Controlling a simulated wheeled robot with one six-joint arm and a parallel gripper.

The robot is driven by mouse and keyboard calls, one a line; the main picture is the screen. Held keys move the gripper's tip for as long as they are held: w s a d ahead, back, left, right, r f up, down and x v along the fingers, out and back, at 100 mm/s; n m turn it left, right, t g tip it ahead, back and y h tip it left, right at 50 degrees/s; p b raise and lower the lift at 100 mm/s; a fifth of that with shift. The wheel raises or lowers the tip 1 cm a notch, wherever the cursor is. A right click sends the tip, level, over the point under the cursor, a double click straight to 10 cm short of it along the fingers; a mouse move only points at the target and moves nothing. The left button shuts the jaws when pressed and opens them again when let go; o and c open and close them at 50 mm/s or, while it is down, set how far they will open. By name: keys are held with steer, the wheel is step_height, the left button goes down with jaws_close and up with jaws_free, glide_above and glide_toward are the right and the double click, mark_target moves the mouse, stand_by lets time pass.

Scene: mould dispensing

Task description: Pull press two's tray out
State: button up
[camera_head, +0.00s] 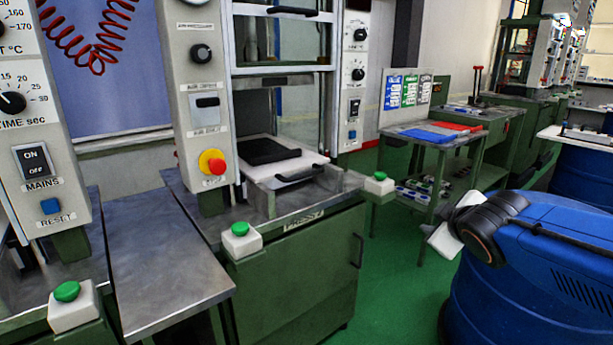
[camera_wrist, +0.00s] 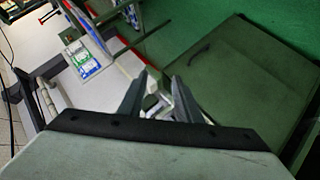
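Press two (camera_head: 285,265) stands in the middle of the head view, a green cabinet with a "PRESS 2" label and a metal top. Its pale tray (camera_head: 262,168) lies between the press columns and carries a black slab (camera_head: 268,150). The tray's black handle (camera_head: 300,175) faces the front edge. In the wrist view my gripper (camera_wrist: 157,76) shows two dark fingers with a gap between their tips. I see nothing clearly held there. I cannot make out the gripper's fingers in the head view, and I cannot identify the tray in the wrist view.
A control panel with a red and yellow stop button (camera_head: 211,162) stands left of the tray. Green push buttons (camera_head: 241,239) (camera_head: 379,182) flank the press top. A bare metal table (camera_head: 165,265) adjoins on the left. A side table (camera_head: 425,135) stands beyond green floor.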

steer(key=w+a+r+n+t+y, duration=0.2)
steer(key=w+a+r+n+y, duration=0.25)
steer(key=w+a+n, duration=0.35)
steer(key=n+g+y, duration=0.2)
steer(key=n+y, duration=0.4)
steer(key=n, duration=0.3)
glide_toward(308, 175)
steer(key=shift+m+t, duration=0.3)
steer(key=x, duration=1.1)
steer(key=shift+s+f, duration=0.1)
steer(key=shift+f, duration=0.1)
steer(key=shift+c, duration=0.4)
jaws_close()
